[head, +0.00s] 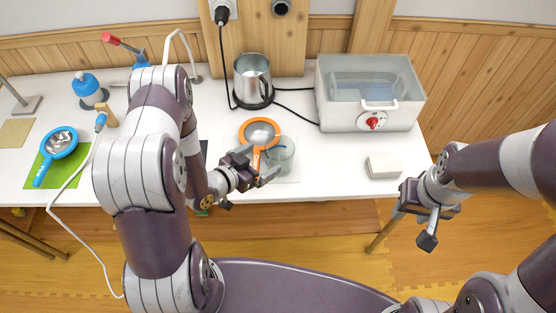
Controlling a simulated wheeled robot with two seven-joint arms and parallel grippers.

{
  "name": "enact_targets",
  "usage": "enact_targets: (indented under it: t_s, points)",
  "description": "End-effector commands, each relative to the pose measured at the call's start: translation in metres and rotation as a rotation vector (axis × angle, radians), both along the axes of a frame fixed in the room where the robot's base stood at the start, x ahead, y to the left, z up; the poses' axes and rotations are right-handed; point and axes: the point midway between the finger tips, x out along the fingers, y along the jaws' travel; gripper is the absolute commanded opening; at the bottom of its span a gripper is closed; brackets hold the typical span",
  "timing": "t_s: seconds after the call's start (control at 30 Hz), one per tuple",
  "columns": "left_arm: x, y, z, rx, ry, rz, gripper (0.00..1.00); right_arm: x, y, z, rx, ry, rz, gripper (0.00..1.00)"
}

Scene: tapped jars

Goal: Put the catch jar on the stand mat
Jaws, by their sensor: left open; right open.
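A clear glass jar (282,154), which looks like the catch jar, stands on a pale mat (291,176) near the table's front edge. An orange-rimmed strainer (261,132) is at its left, overlapping it in the view. My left gripper (259,169) is open right beside the jar, at its lower left; I cannot tell whether it touches. My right gripper (416,226) is open and empty, off the table's front right corner. A tan mat (16,132) lies at the far left by a grey stand base (27,106); no label shows which mat is the stand mat.
A green mat (31,179) bears a blue strainer (60,142) at the left. A metal jug (252,77), a water bath (366,113) and a white block (382,167) stand at centre and right. My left arm hides part of the table.

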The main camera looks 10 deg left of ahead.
Motion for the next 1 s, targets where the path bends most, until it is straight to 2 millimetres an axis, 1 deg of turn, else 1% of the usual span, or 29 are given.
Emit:
enact_targets:
  t_s: [0.03, 0.1, 0.27, 0.4, 0.5, 0.6, 0.77, 0.8, 0.87, 0.9, 0.93, 0.97, 1.0]
  points:
    - [0.008, -0.007, -0.003, 0.0, 0.0, -0.007, 1.0, 0.0, 0.0, 0.002, 0.0, 0.0, 0.0, 0.43]
    - [0.019, -0.012, -0.008, 0.001, 0.0, -0.004, 1.0, 0.0, 0.0, 0.003, 0.0, 0.0, 0.0, 0.43]
    - [0.034, -0.019, -0.015, 0.0, 0.003, -0.001, 1.0, 0.0, 0.0, 0.007, 0.0, 0.0, 0.0, 0.43]
    - [0.056, -0.031, -0.025, 0.0, 0.002, -0.002, 1.0, 0.0, 0.0, 0.015, 0.0, 0.0, 0.0, 0.43]
    - [0.068, -0.036, -0.032, 0.0, 0.002, -0.001, 1.0, 0.0, 0.0, 0.014, 0.0, 0.0, 0.0, 0.43]
    - [0.072, -0.038, -0.034, 0.001, 0.003, 0.003, 1.0, 0.0, 0.0, 0.014, 0.0, 0.0, 0.0, 0.43]
    - [0.072, -0.038, -0.034, 0.001, 0.003, 0.003, 1.0, 0.0, 0.0, 0.014, 0.0, 0.0, 0.0, 0.43]
    - [0.072, -0.038, -0.034, 0.001, 0.003, 0.003, 0.87, 0.0, 0.0, 0.014, 0.0, 0.0, 0.0, 0.43]
    - [0.072, -0.038, -0.034, 0.001, 0.003, 0.003, 0.67, 0.0, 0.0, 0.014, 0.0, 0.0, 0.0, 0.43]
    - [0.072, -0.038, -0.034, 0.001, 0.003, 0.003, 0.61, 0.0, 0.0, 0.014, 0.0, 0.0, 0.0, 0.43]
    - [0.072, -0.038, -0.034, 0.0, 0.002, 0.003, 0.61, 0.0, 0.0, 0.014, 0.0, 0.0, 0.0, 0.43]
    - [0.072, -0.038, -0.034, 0.0, 0.002, 0.003, 0.55, 0.0, 0.0, 0.014, 0.0, 0.0, 0.0, 0.43]
    - [0.072, -0.038, -0.034, 0.001, 0.002, 0.002, 0.55, 0.0, 0.0, 0.014, 0.0, 0.0, 0.0, 0.43]
